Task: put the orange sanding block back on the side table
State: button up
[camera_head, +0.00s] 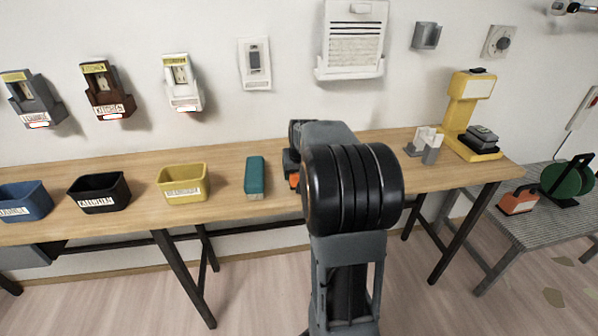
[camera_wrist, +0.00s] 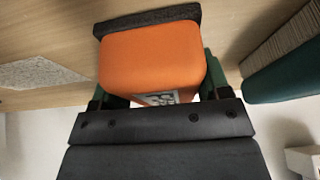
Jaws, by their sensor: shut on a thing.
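The orange sanding block (camera_wrist: 150,58), with a dark base pad (camera_wrist: 148,19) and a small printed label, is between the green-sided fingers of my gripper (camera_wrist: 155,92), which is shut on it. In the head view only a small orange bit of the block (camera_head: 294,181) shows beside my arm, over the wooden workbench; the rest is hidden. I cannot tell whether its base touches the benchtop. The side table (camera_head: 540,228), low with a grey ribbed top, stands at the far right. An orange item with a pale label (camera_head: 519,201) lies on it.
A teal block (camera_head: 255,176) stands left of my gripper on the workbench (camera_head: 225,194). Yellow (camera_head: 182,182), black (camera_head: 98,192) and blue (camera_head: 24,202) bins are farther left. A yellow stand (camera_head: 468,112) is at the bench's right end. A green reel (camera_head: 567,181) occupies the side table's back.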

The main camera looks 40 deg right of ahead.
jog(key=shift+f, duration=0.3)
jog(key=o, duration=0.9)
jog(key=shift+o, duration=0.2)
